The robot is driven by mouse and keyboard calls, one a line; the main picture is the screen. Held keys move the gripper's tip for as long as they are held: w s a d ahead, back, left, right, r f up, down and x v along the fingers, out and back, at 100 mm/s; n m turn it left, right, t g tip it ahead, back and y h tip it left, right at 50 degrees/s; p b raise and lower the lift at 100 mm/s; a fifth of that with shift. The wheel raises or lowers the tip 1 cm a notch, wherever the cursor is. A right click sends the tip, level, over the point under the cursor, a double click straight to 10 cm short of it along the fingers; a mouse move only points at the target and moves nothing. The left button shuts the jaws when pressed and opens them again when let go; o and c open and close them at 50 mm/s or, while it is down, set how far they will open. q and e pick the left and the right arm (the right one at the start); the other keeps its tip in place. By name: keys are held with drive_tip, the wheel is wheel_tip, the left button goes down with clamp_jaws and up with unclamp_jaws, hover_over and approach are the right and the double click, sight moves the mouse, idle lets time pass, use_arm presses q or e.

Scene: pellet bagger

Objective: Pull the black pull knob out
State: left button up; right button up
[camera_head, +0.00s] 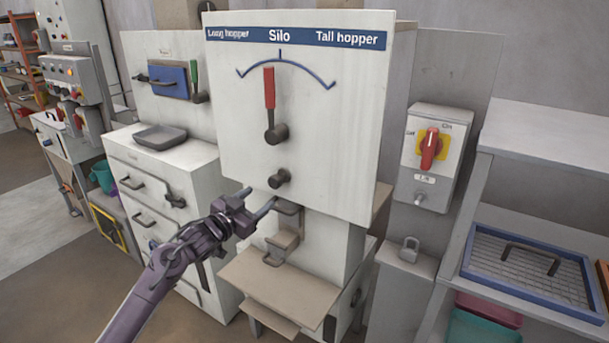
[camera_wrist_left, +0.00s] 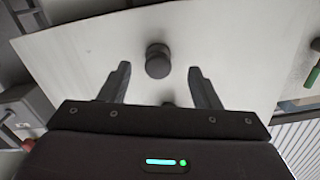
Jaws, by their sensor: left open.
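The black pull knob (camera_head: 279,179) sticks out from the lower part of the white silo panel, under the red-handled lever (camera_head: 270,105). My left gripper (camera_head: 257,203) is open, just below and to the left of the knob in the head view. In the left wrist view the knob (camera_wrist_left: 158,61) is round and dark, ahead of the two spread fingertips (camera_wrist_left: 158,72) and roughly midway between them. Nothing is between the fingers, and no contact with the knob shows. My right gripper is not in view.
Under the panel are a dark spout (camera_head: 287,207) and a beige shelf (camera_head: 270,285). A white drawer cabinet (camera_head: 130,180) with a grey tray (camera_head: 160,136) stands left. A red rotary switch (camera_head: 430,150) and a blue-framed mesh tray (camera_head: 478,270) are right.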

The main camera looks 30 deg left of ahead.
sight(272, 183)
use_arm(q)
drive_tip(key=shift+w+d+r+p, duration=0.15)
drive_tip(key=shift+w+d+r, duration=0.05)
drive_tip(key=shift+w+r, duration=0.35)
drive_tip(key=shift+w+d+r+p, duration=0.15)
drive_tip(key=shift+w+r, duration=0.3)
drive_tip(key=shift+r, duration=0.2)
drive_tip(key=w, duration=0.2)
drive_tip(key=w+p, duration=0.1)
drive_tip(key=w, duration=0.1)
drive_tip(key=shift+w+d+f, duration=0.15)
drive_tip(key=shift+w, duration=0.2)
drive_tip(key=shift+w+d, duration=0.1)
drive_tip(key=shift+w, duration=0.5)
drive_tip(key=shift+f, duration=0.1)
drive_tip(key=shift+c, duration=0.5)
